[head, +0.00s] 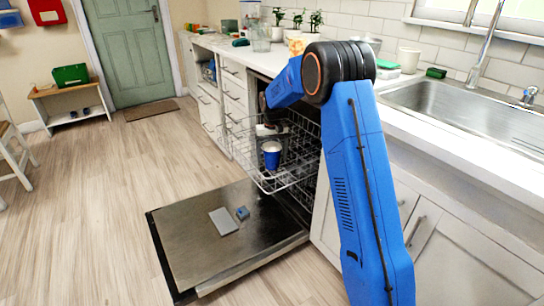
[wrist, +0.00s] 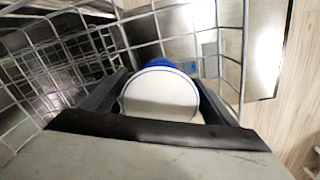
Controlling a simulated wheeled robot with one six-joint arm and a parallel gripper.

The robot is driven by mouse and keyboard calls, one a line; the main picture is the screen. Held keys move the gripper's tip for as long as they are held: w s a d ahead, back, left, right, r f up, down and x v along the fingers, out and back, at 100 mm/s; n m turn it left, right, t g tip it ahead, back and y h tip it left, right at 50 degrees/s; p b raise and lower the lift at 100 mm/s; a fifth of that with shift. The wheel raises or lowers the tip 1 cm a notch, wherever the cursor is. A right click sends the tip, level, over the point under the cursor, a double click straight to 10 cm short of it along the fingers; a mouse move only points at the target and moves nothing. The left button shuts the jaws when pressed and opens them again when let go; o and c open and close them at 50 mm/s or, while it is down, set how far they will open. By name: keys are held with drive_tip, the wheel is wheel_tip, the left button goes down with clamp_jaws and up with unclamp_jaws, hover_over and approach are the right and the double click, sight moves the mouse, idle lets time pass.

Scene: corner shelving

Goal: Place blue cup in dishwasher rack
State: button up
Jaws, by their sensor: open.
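The blue cup (head: 271,160) stands upright in the wire dishwasher rack (head: 248,170), its white rim facing up. In the wrist view the cup (wrist: 160,95) shows its round white mouth and a strip of blue side, inside the rack's wires (wrist: 243,45). My gripper (wrist: 160,98) is open, with one dark finger on each side of the cup. I cannot tell whether the fingers touch it. In the head view my gripper (head: 270,130) is just above and behind the cup, partly hidden. The cup's base is hidden in the wrist view.
The dishwasher door (head: 180,250) is folded down, bearing a grey flat piece (head: 223,221) and a small blue piece (head: 242,213). The counter (head: 410,110) with a sink (head: 470,105) runs above on the right.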

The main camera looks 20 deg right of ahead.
drive_tip(key=shift+r, duration=0.1)
wheel_tip(320, 180, up, 12)
drive_tip(key=s+d+r+t, duration=0.1)
drive_tip(key=s+r, duration=0.7)
drive_tip(key=s, duration=0.3)
drive_tip(key=s+d+r+t, duration=0.1)
drive_tip(key=s+r, duration=0.2)
drive_tip(key=s, duration=0.5)
drive_tip(key=s+r, duration=0.2)
drive_tip(key=s, duration=0.7)
drive_tip(key=s+f+t, duration=0.1)
drive_tip(key=s+f, duration=0.2)
drive_tip(key=s, duration=1)
drive_tip(key=s+d+f+t, duration=0.1)
drive_tip(key=s+f, duration=0.3)
drive_tip(key=s, duration=1)
drive_tip(key=shift+s+n+t, duration=0.15)
drive_tip(key=shift+n+t, duration=0.25)
